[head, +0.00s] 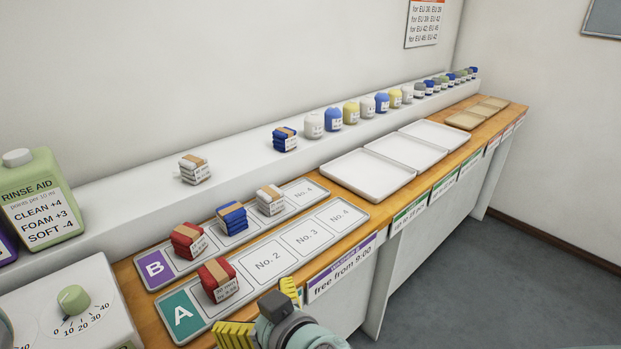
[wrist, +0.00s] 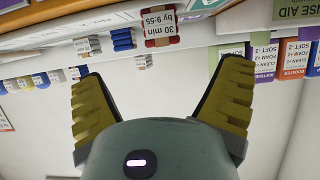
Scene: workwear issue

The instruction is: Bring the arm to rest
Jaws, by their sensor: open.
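My gripper (head: 262,312) is at the bottom of the head view, by the front edge of the counter near board A. Its yellow fingers are spread. In the wrist view my gripper (wrist: 160,75) is open, with nothing between the fingers. That view is upside down; a red folded bundle (wrist: 162,22) with a label reading "30 min by 9:55" shows beyond the fingertips. In the head view a red bundle (head: 218,280) lies on the first place of board A (head: 268,262), just beyond my gripper and apart from it.
Board B (head: 158,268) holds a red bundle (head: 187,240), a blue bundle (head: 232,218) and a white bundle (head: 270,200). White trays (head: 368,178) stand farther along the wooden counter. A dial box (head: 70,310) and rinse bottle (head: 38,205) are at left. Floor (head: 490,290) at right is clear.

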